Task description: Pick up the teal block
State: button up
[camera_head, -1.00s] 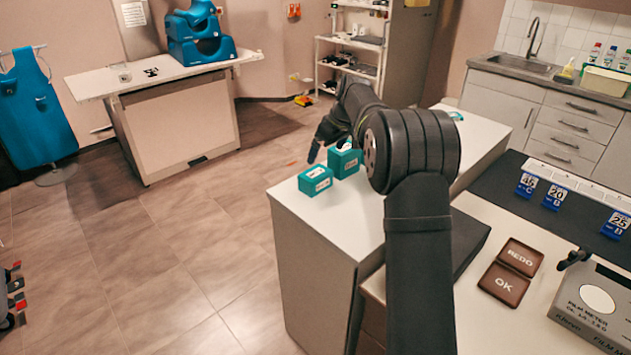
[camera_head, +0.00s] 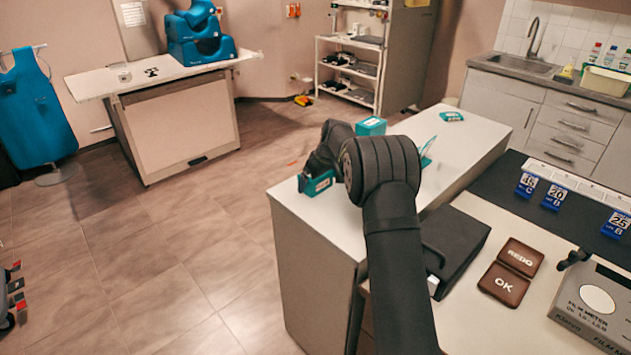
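A teal block (camera_head: 319,186) with a white label sits at the near left end of the white counter (camera_head: 320,215). My gripper (camera_head: 312,180) is low at this block, with a dark finger at its left side and the dark hand at its right and behind. Whether the fingers touch or grip it is too small to tell. Another teal block (camera_head: 371,126) shows farther back, just behind my arm, which hides part of the counter. A teal and white item (camera_head: 427,150) is partly hidden at the right of my arm.
A flat teal item (camera_head: 452,116) lies at the counter's far end. A black case (camera_head: 455,245), brown REDO (camera_head: 521,257) and OK (camera_head: 503,284) pads and a film meter box (camera_head: 597,305) are at the right. The counter's left edge drops to the tiled floor.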

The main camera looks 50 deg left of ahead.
jog(key=c, duration=1)
